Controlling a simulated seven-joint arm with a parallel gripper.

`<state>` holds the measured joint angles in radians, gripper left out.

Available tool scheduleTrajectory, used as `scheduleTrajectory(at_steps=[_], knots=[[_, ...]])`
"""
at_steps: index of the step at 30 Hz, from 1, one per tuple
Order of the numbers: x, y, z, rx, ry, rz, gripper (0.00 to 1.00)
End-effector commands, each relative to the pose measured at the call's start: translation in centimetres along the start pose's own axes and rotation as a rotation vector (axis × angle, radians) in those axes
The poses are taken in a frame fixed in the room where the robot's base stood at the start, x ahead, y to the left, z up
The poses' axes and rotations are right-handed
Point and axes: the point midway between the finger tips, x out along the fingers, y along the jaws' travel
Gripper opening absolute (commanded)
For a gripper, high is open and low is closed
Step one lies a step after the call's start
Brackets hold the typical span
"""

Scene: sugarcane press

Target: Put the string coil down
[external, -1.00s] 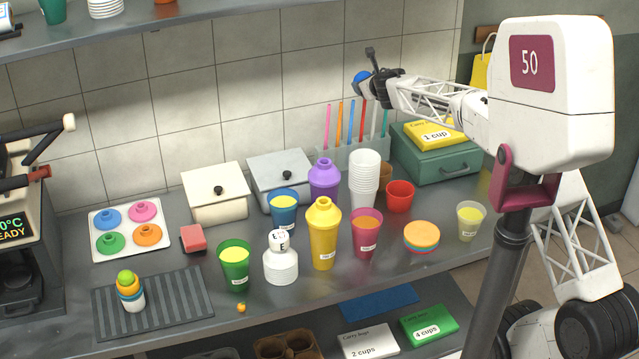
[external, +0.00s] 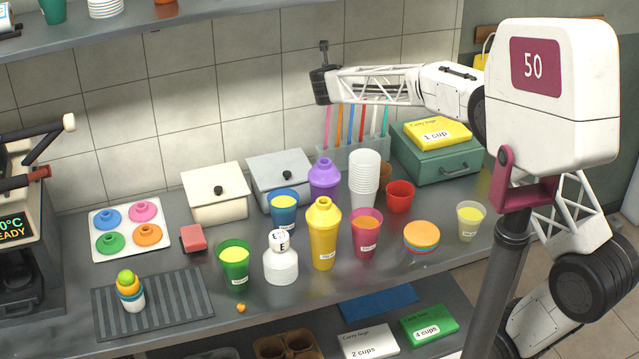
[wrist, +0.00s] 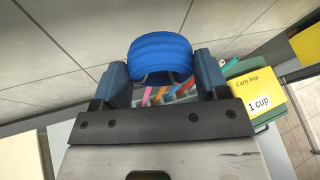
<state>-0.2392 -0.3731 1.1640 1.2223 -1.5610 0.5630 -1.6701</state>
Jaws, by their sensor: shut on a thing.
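The string coil (wrist: 160,56) is a bright blue ridged roll. In the wrist view it sits between the two fingers of my gripper (wrist: 161,74), which is shut on it. In the external view my gripper (external: 321,82) is raised in front of the tiled wall, above the back of the counter and left of the straw holder. The coil cannot be made out there; my gripper seems to hide it.
Below are a grey lidded box (external: 280,178), a cream lidded box (external: 215,194), a purple shaker (external: 324,184), a white cup stack (external: 363,180) and upright straws (external: 352,125). A green case (external: 437,160) carries a yellow carry-bag pack (external: 437,134). Front counter strips are clear.

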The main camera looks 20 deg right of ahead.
Motion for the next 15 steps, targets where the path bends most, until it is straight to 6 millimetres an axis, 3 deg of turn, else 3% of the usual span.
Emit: scheduleTrajectory(at_steps=[15], knots=[[-5.1, 8.0, 0.2, 0.094, 0.081, -0.231, 0.45]])
